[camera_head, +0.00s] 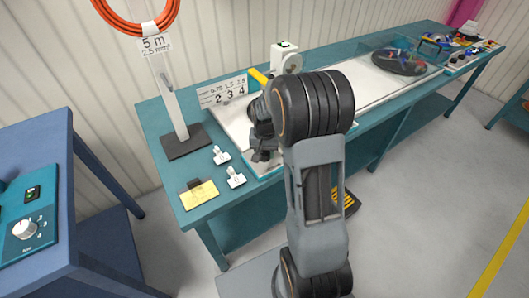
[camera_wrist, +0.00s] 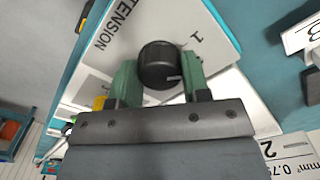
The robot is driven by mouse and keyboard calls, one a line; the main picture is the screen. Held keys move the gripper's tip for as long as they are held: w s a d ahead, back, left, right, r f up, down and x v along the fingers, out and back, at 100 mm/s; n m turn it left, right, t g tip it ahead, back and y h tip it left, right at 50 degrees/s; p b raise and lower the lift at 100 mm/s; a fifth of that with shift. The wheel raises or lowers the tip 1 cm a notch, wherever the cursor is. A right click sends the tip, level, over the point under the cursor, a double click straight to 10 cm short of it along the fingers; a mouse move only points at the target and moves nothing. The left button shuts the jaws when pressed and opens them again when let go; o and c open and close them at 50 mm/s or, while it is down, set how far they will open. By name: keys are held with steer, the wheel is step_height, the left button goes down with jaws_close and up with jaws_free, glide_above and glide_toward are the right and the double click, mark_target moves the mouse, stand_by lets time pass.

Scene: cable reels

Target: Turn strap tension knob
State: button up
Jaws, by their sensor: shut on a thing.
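The black round strap tension knob (camera_wrist: 158,65) is in the upper middle of the wrist view, with a small light pointer mark on its lower right. It sits on a white panel (camera_wrist: 215,32) printed with "TENSION" to its left and a "1" to its upper right. My gripper (camera_wrist: 160,76) is shut on the knob, one green finger on each side. In the head view my arm hides the knob, and the gripper is mostly hidden behind the wrist at the bench's front.
A teal bench (camera_head: 155,122) carries a 2-3-4 number sign (camera_head: 226,92), a dark-based post (camera_head: 184,141), white tags (camera_head: 235,178), and a yellow label (camera_head: 199,195). A dark reel (camera_head: 400,62) lies farther right. A blue cabinet with a white dial (camera_head: 24,229) stands at left. Grey floor is open at right.

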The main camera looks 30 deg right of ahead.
mark_target(264, 152)
steer(key=shift+m, duration=1.2)
steer(key=o, duration=0.9)
step_height(264, 152, up, 14)
steer(key=shift+f, duration=0.1)
stand_by(0.4)
